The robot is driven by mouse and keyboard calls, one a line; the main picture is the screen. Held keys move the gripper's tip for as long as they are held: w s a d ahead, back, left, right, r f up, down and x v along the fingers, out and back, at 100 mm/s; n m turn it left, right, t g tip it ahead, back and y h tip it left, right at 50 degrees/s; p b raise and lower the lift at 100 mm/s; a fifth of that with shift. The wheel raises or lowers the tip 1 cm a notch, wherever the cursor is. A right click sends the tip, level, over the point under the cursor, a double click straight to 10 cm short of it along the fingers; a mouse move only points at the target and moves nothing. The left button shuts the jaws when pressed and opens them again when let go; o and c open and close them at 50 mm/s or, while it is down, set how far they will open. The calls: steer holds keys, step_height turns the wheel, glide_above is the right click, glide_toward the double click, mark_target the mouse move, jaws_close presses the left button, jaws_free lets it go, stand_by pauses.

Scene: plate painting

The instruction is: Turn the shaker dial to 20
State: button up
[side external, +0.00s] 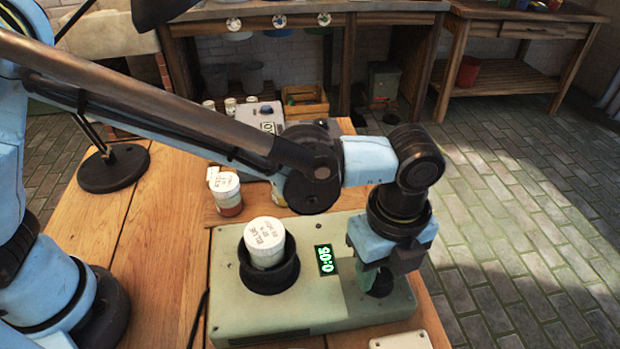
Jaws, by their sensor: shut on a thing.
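The shaker (300,309) is a pale green box on the wooden table, with a black cup holder (269,275) on its left part. A white-lidded jar marked "BLUE" (266,246) stands in the holder. The lit green display (325,260) seems to read 0:05. My gripper (376,282) points down over the right part of the shaker, shut on the dark dial (381,287). The fingers hide much of the dial, and its markings cannot be made out.
Another labelled jar (226,193) stands behind the shaker. A second device (257,117) with a display is partly hidden behind my arm. A black lamp base (113,168) is at the left. A small white block (401,340) lies at the front right edge.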

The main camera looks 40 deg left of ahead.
mark_target(378, 273)
stand_by(0.4)
steer(key=o, duration=1)
steer(key=shift+o, duration=0.2)
step_height(378, 273, up, 12)
steer(key=shift+r, duration=0.1)
steer(key=w+a+n+t+h, duration=0.1)
steer(key=w+a+n+t, duration=0.2)
steer(key=a+n, duration=1.25)
steer(key=s+a+f+n+t, duration=0.1)
steer(key=a+n, duration=0.2)
steer(key=a, duration=0.3)
steer(key=s+a+f+n+t, duration=0.1)
steer(key=s+a+f+n, duration=0.1)
steer(key=a, duration=0.4)
steer(key=s+a+f+n+t+y, duration=0.1)
steer(key=a+n+t, duration=0.1)
steer(key=a+n, duration=0.2)
steer(key=shift+s+a+f, duration=0.2)
steer(key=shift+s+a, duration=0.2)
steer(key=shift+a, duration=0.6)
